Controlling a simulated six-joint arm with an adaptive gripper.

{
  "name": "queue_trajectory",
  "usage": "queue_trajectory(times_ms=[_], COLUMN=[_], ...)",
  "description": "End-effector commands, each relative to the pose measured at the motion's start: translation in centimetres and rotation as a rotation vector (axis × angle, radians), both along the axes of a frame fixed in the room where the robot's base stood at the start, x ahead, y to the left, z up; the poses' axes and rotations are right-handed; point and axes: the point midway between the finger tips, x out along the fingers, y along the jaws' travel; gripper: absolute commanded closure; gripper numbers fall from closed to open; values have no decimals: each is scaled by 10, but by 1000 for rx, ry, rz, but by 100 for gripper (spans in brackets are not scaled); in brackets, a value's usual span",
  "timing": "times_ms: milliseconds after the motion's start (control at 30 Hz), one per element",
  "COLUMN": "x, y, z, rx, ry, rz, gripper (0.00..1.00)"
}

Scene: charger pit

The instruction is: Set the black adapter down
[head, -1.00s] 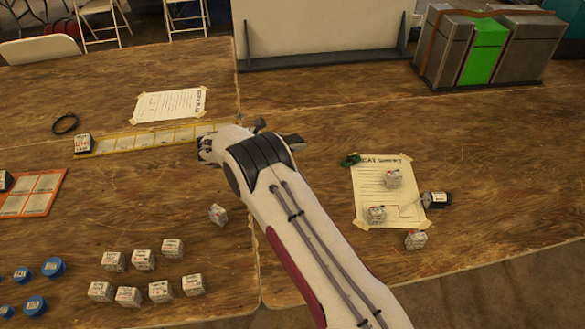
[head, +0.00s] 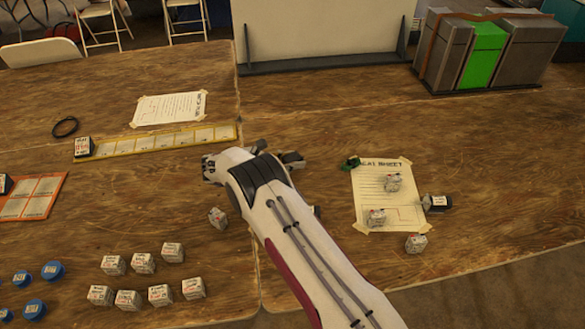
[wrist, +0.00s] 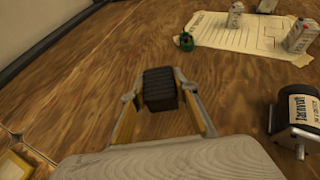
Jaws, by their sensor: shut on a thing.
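The black adapter (wrist: 160,89) is a dark ribbed block between the two fingers of my gripper (wrist: 157,92) in the wrist view. The fingers are shut on it from both sides. Bare wooden table shows around and beyond it; I cannot tell whether its underside touches the wood. In the head view my gripper (head: 291,158) shows only in part, past my wrist, over the right-hand table near the seam. The adapter cannot be made out clearly there.
A taped sheet (head: 376,211) carries small white boxes, with a green item (head: 350,163) at its corner. A yellow strip (head: 165,140) lies left. Metal boxes (head: 443,50) stand at the back right.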

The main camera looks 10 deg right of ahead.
Motion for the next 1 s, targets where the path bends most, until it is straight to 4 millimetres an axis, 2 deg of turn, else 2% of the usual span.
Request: queue_trajectory(times_ms=[400, 967, 1000], x=[0, 0, 0], y=[0, 0, 0], z=[-32, -39, -40], rx=[-1, -1, 0], ry=[0, 0, 1], rz=[0, 0, 0], gripper=[98, 98, 66])
